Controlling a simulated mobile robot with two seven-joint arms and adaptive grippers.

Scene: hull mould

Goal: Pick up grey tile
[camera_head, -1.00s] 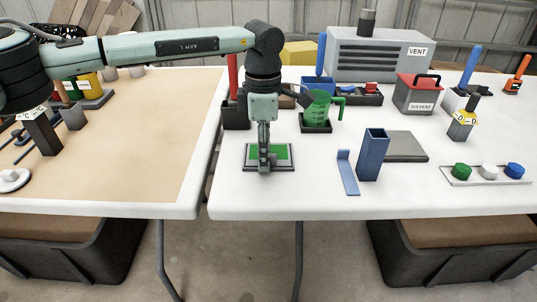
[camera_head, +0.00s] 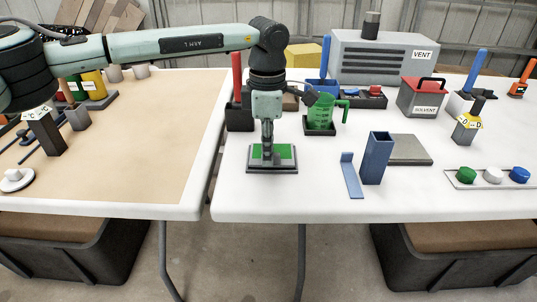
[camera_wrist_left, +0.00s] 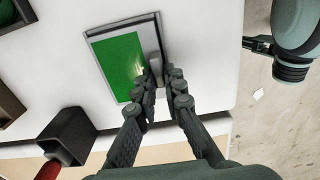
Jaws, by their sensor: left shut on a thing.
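A small grey piece (camera_wrist_left: 156,66), which I take as the grey tile, stands between the fingertips of my left gripper (camera_wrist_left: 163,82) in the left wrist view. The gripper (camera_head: 268,156) is shut on it, above a green panel (camera_head: 287,151) in a grey frame on the white table. The green panel (camera_wrist_left: 118,62) also shows in the left wrist view. The fingers hide part of the piece, and I cannot tell whether it touches the panel.
A blue open box (camera_head: 376,160) and a blue angled piece (camera_head: 351,177) stand right of the panel. A flat grey slab (camera_head: 410,150) lies behind the box. A green jug (camera_head: 320,114) and a dark holder (camera_head: 239,118) stand behind the gripper. The table's front edge is clear.

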